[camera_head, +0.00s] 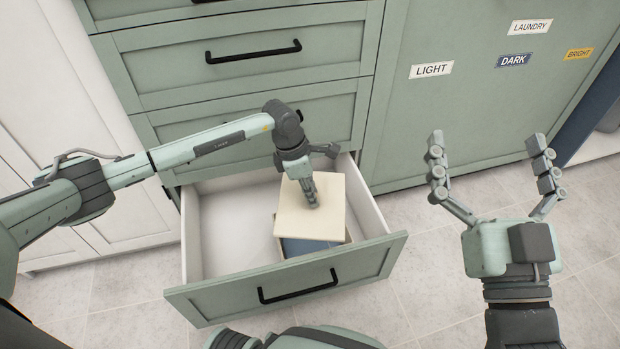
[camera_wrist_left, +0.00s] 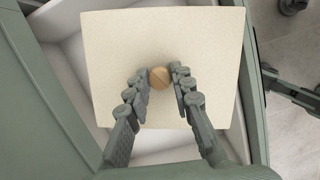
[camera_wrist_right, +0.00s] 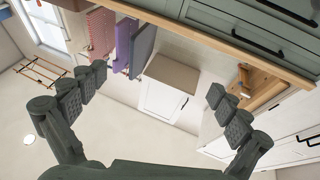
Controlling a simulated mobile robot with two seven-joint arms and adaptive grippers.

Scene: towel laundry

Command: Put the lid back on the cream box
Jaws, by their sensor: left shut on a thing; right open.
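The cream square lid (camera_head: 328,190) is in the open drawer's right part, under my left gripper (camera_head: 312,203). In the left wrist view the lid (camera_wrist_left: 110,60) spans most of the picture, and a round wooden knob (camera_wrist_left: 160,77) stands at its middle. My left gripper (camera_wrist_left: 166,80) is shut on the knob, one finger on each side. Below the lid's front edge in the head view, a dark blue surface (camera_head: 303,247) shows. The cream box is mostly hidden under the lid; I cannot tell whether the lid touches it. My right gripper (camera_head: 492,165) is open and empty, off to the right.
The green drawer (camera_head: 225,296) is pulled out, and its left part (camera_head: 228,230) is bare. Closed drawers are above it. A green front with labels LIGHT (camera_head: 431,70), DARK (camera_head: 513,60), LAUNDRY and BRIGHT is to the right. Tiled floor surrounds the drawer's front.

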